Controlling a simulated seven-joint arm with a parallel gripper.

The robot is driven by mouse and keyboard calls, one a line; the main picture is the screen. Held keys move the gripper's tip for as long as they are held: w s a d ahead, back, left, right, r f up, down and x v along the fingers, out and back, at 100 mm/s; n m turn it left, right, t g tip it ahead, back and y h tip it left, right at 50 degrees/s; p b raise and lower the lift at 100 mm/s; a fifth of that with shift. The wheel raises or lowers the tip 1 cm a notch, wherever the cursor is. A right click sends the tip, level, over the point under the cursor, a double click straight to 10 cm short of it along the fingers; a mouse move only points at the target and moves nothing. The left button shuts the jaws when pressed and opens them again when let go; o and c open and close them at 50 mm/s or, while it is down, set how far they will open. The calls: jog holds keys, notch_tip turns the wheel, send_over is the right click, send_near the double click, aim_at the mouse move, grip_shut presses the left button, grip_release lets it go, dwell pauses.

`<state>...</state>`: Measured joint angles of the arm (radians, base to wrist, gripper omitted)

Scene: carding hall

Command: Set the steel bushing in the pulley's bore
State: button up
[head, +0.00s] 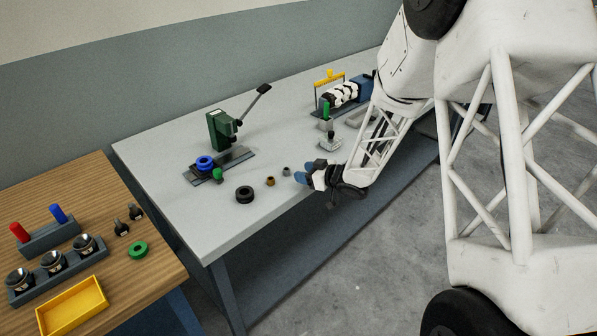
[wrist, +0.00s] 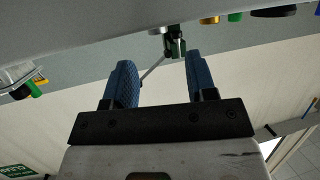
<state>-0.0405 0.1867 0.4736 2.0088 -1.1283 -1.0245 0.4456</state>
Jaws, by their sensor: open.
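A small grey steel bushing (head: 286,171) stands on the grey bench near its front edge. A brown bushing (head: 270,181) is just left of it. A black ring-shaped part (head: 244,194) lies further left, and a blue ring with a dark centre (head: 204,163) sits on the base of the green press. I cannot tell for certain which of these two is the pulley. My gripper (head: 307,172) is just right of the steel bushing, apart from it, over the front edge. Its blue fingers are spread and empty, also in the wrist view (wrist: 160,62).
The green press (head: 221,129) has a raised lever, with a green knob (head: 217,174) at its base. A yellow-handled fixture (head: 330,79) and a green-handled tool (head: 327,111) stand further back. A wooden table (head: 104,205) at left holds a yellow tray (head: 72,306) and several parts.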

jog(key=shift+s+d+r, duration=0.2)
jog(key=shift+s+d, duration=0.15)
jog(key=shift+d, duration=0.15)
jog(key=shift+r, duration=0.1)
dwell(0.5)
jog(key=s+d+r+m+t+h, duration=0.1)
jog(key=s+d+r+m+h, duration=0.2)
jog(key=s+d+r+h, duration=0.45)
jog(key=s+d+r+m+t+h, duration=0.1)
jog(key=s+d+r+m+h, duration=0.25)
jog(key=d+r, duration=0.5)
jog(key=s+r+m+g, duration=0.2)
jog(key=s+r+g, duration=0.1)
jog(key=s, duration=1.3)
jog(key=s+r+m+g+h, duration=0.1)
jog(key=s+r+m+g, duration=0.2)
jog(key=s, duration=1.2)
jog(key=shift+s+r+g, duration=0.3)
jog(key=shift+s+g, duration=0.1)
jog(key=shift+g, duration=0.4)
jog(key=shift+o, duration=0.5)
